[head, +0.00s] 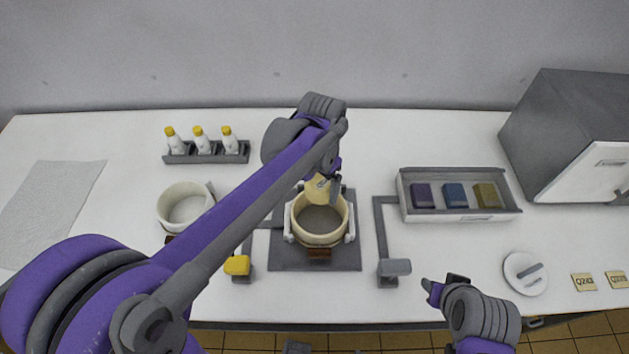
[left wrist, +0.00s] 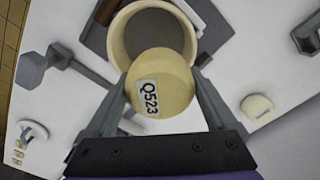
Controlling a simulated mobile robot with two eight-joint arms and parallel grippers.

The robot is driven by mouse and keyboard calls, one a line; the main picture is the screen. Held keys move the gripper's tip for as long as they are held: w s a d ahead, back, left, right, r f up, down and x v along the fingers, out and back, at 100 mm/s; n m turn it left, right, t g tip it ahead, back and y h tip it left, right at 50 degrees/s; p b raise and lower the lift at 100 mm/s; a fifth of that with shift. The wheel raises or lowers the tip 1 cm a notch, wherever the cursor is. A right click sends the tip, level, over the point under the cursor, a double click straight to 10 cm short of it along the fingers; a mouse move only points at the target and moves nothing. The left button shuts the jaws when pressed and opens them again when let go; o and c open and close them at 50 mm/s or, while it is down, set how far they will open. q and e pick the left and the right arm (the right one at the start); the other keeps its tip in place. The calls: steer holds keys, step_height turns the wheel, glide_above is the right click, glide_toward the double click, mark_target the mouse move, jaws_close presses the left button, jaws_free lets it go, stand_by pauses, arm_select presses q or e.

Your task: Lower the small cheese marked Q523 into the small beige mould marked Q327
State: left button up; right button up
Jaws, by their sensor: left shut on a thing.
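The small pale-yellow cheese (head: 318,188) is in my left gripper (head: 328,186), over the back part of the beige mould's opening. In the left wrist view the cheese (left wrist: 163,84) shows its Q523 label, with the finger of my left gripper (left wrist: 162,92) on each side. The round beige mould (head: 301,236) stands on a dark grey plate. Its inside looks empty where it shows; its marking cannot be read. The cheese partly covers the mould (left wrist: 117,42) in the wrist view. My right gripper (head: 446,284) is low at the front right, away from the mould; its opening is unclear.
A white tub (head: 184,208) stands left of the mould. A yellow-ended lever (head: 237,265) and a grey-ended lever (head: 394,267) flank it. Bottles (head: 200,140) stand behind; a tray of coloured blocks (head: 464,216) is at right. A pale round piece (left wrist: 258,107) lies nearby.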

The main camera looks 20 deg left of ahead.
arm_select(q)
steer(key=shift+s+d+r, duration=0.15)
steer(key=shift+s+r, duration=0.1)
steer(key=shift+s, duration=0.35)
steer(key=shift+s+f, duration=0.15)
steer(key=shift+s, duration=0.1)
steer(key=shift+d+f, duration=0.1)
steer(key=shift+f, duration=0.1)
steer(key=shift+s+f+b, duration=0.1)
steer(key=shift+f+b, duration=0.45)
steer(key=shift+f, duration=0.35)
steer(key=b, duration=0.3)
glide_toward(319, 225)
steer(key=shift+f+b, duration=1.4)
steer(key=shift+f, duration=0.95)
arm_select(e)
steer(key=shift+s+f, duration=0.3)
steer(key=shift+f, duration=1)
steer(key=shift+s+f, duration=0.35)
steer(key=shift+f, duration=0.9)
steer(key=shift+s+f, duration=0.3)
steer(key=shift+f, duration=1)
arm_select(q)
steer(key=shift+f+b, duration=0.65)
steer(key=shift+f, duration=0.25)
arm_select(e)
steer(key=shift+s+f, duration=0.1)
steer(key=shift+f, duration=0.6)
